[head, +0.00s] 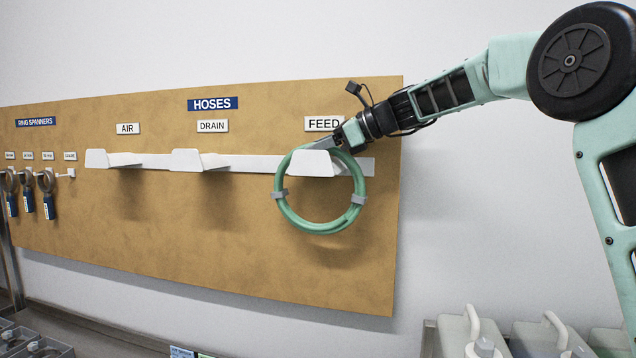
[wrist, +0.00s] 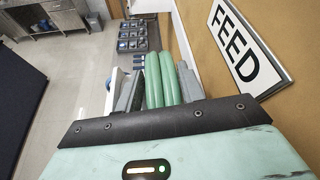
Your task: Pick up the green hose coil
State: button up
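The green hose coil (head: 323,227) hangs upright on the white peg under the FEED label, with grey clips on its two sides. My gripper (head: 344,137) is at the upper part of the coil, just above the white peg plate (head: 312,163). In the wrist view, green hose strands (wrist: 169,82) lie between the two grey fingers of my gripper (wrist: 158,90). The fingers flank the strands closely. Whether they press on the hose cannot be told. Part of the coil's top is hidden behind the peg plate and my gripper.
The FEED sign (head: 323,123) is on the brown board (head: 230,250) close to my gripper. The DRAIN peg (head: 186,160) and AIR peg (head: 97,158) are empty. Ring spanners (head: 47,195) hang at the left. White jugs (head: 480,335) stand below at the right.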

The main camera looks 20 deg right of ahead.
grip_shut()
